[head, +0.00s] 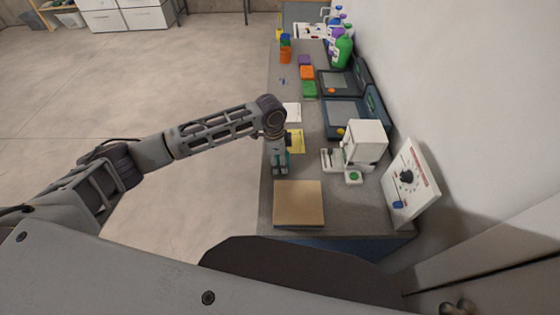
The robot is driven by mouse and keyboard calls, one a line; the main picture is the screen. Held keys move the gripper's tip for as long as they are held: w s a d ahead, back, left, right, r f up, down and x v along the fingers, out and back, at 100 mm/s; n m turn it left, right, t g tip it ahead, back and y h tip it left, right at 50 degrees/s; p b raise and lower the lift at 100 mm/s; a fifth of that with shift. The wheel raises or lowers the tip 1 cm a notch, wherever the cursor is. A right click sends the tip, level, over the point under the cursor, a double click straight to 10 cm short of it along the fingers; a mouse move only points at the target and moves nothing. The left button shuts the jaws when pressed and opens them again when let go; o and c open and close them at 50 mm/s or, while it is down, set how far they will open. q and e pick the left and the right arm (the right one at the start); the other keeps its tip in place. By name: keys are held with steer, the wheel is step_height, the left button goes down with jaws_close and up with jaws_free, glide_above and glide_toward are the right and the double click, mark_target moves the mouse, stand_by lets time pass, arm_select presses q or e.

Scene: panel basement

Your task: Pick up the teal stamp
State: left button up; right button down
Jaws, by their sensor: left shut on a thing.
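My left arm reaches in from the left over the long grey counter (330,201). My left gripper (280,168) points down near the counter's left edge, between the yellow sheet and the tan board. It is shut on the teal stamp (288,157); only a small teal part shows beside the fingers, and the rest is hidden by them. I cannot tell whether the stamp touches the counter. My right gripper is not in view.
A tan board (298,203) lies at the near end. A yellow sheet (297,140) lies just beyond the gripper. To the right stand a white machine (366,140) and a dial panel (410,182). Colored blocks (307,72) and bottles (342,50) are farther back, along the wall.

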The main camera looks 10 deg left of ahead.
arm_select(q)
step_height(320, 180, up, 10)
steer(key=shift+f+b, duration=0.15)
steer(key=shift+b, duration=0.2)
stand_by(0.5)
steer(key=o, duration=0.5)
steer(key=shift+c, duration=1.2)
steer(key=shift+a+n, duration=0.1)
steer(key=shift+n, duration=0.2)
